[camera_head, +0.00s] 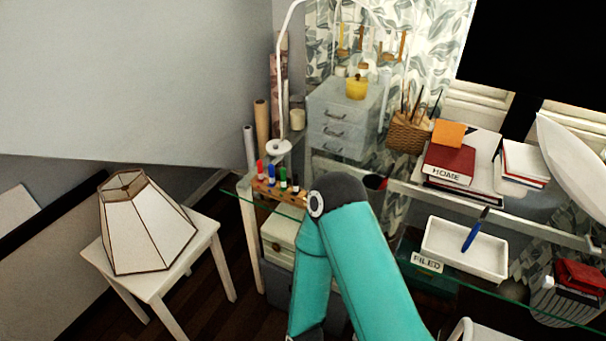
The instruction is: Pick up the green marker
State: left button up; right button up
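The green marker (283,176) stands upright in a small wooden holder (268,190) at the left end of the glass desk. It is in a row with a red marker (260,168), a blue marker (271,172) and a dark marker (295,182). One of my arms, teal with a dark elbow, rises from the bottom edge just right of the holder and bends back down. Its gripper is out of the frame, below the bottom edge. My other gripper does not show either.
A lampshade (143,225) sits on a white stool (205,235) at left. A white lamp stem (281,75) rises behind the markers. A white tray (440,238) with a blue pen (474,232), red books (448,164) and a pencil basket (408,134) are to the right.

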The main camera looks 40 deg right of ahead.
aim_at(283, 170)
jog(key=z, duration=0.2)
jog(key=k, duration=0.5)
jog(key=z, duration=0.95)
jog(key=i, duration=0.45)
jog(key=u, duration=0.25)
jog(key=k, duration=1.05)
jog(key=u, duration=0.85)
jog(key=i, duration=2)
jog(key=z, duration=0.5)
